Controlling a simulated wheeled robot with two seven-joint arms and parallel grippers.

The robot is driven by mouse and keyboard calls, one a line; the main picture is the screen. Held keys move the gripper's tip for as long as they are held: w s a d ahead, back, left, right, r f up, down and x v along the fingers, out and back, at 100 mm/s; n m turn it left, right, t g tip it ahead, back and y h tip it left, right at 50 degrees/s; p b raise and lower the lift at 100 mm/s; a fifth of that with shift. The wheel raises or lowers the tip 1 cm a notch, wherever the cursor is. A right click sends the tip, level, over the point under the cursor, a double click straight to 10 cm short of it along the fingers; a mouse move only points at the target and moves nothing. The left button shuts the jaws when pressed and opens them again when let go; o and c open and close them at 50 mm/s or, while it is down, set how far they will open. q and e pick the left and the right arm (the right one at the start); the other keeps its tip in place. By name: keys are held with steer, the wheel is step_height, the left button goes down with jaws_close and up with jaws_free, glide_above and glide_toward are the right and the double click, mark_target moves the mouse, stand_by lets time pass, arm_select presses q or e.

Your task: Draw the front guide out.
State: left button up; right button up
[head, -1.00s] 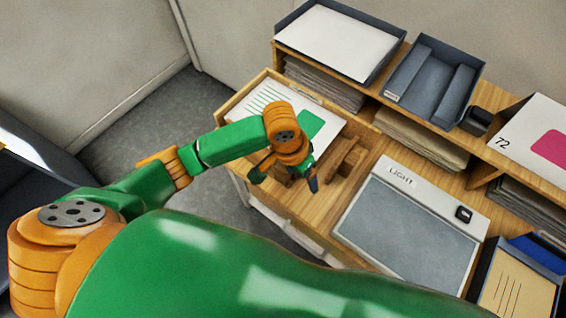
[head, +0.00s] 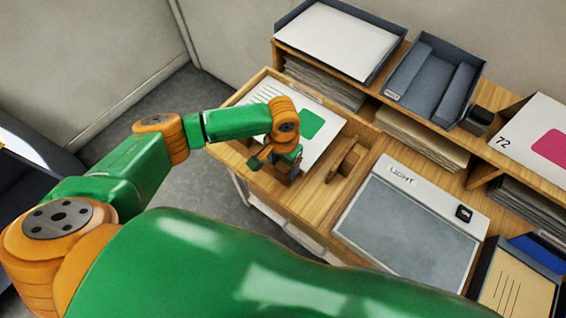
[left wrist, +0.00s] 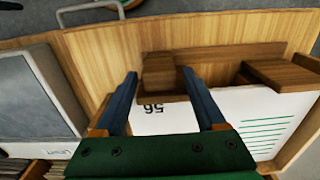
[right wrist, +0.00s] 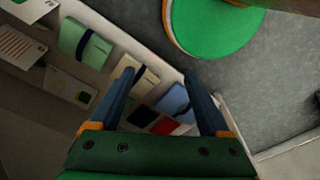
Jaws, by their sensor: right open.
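The front guide appears as dark wooden pieces at the sheet's front edge, partly hidden by my gripper in the head view. In the left wrist view one wooden block (left wrist: 158,76) sits between my open left fingers (left wrist: 158,72); whether they touch it is unclear. Another wooden piece (left wrist: 283,75) lies farther right along the same edge. My left gripper (head: 276,164) is over the front of the white sheet (head: 318,140). A second wooden guide (head: 346,163) stands at the sheet's right side. My right gripper (right wrist: 163,88) is open and empty, away from the sheet.
A light pad (head: 410,225) lies right of the guides. A shelf with trays (head: 430,85) and paper stacks runs along the back. A metal handle (left wrist: 90,10) is on the table's front. The right wrist view shows coloured items (right wrist: 85,42) and open floor (right wrist: 260,90).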

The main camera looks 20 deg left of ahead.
arm_select(q)
jaws_close()
stand_by(1.2)
